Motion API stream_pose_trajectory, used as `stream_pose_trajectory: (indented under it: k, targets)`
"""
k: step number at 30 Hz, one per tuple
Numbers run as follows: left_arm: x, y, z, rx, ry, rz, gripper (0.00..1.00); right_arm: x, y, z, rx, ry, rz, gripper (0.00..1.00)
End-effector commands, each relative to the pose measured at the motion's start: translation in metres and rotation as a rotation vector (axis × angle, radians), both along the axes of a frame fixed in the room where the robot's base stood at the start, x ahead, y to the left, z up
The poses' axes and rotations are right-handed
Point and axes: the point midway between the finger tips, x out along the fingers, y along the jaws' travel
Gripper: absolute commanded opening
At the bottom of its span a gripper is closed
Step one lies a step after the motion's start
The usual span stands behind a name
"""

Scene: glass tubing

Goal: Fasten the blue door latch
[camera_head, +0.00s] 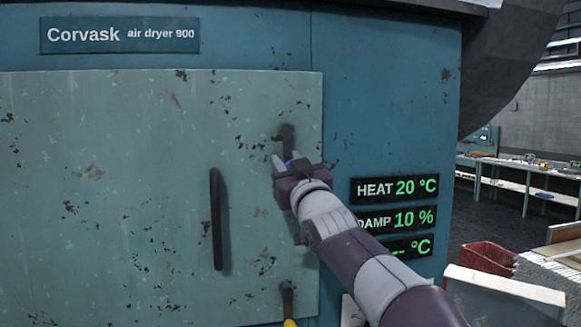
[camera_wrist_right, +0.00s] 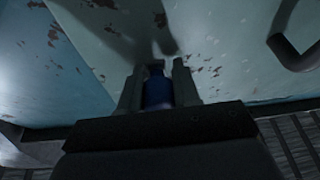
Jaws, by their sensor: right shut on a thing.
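The dryer door (camera_head: 120,200) is a pale green, chipped panel that looks flush with the blue-green dryer front. My right gripper (camera_head: 286,163) is at the door's upper right edge, shut on the blue latch (camera_wrist_right: 158,93). In the wrist view the two fingers (camera_wrist_right: 157,84) stand on either side of the blue part. In the head view only a sliver of blue shows between them. A dark upright piece (camera_head: 288,134) sits just above the fingers. My gripper hides most of the latch, so its exact angle cannot be told. My left gripper is not in view.
A dark vertical door handle (camera_head: 217,220) stands left of my gripper. A second dark latch with a yellow end (camera_head: 289,305) is low on the door's right edge. The display panel (camera_head: 395,188) is right of my forearm. A red crate (camera_head: 487,257) is on the floor at right.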

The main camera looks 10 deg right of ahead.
Motion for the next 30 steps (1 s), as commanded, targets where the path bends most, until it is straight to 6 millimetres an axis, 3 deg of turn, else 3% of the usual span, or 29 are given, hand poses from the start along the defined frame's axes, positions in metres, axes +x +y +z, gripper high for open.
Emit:
stream_pose_trajectory:
  k: [13,14,15,25,30]
  targets:
    - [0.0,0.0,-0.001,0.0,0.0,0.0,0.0,0.002,0.0,-0.005,-0.015,0.009,-0.001,0.0]
    - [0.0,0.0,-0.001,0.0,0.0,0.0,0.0,0.002,0.0,-0.005,-0.015,0.009,-0.001,0.41]
    - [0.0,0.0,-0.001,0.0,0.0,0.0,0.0,0.002,0.0,-0.005,-0.014,0.009,-0.001,0.54]
    - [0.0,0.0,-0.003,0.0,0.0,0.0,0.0,-0.001,0.0,-0.004,-0.011,0.003,0.0,0.56]
    - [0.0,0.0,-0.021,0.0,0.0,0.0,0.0,-0.021,-0.003,-0.015,-0.011,0.001,-0.001,0.56]
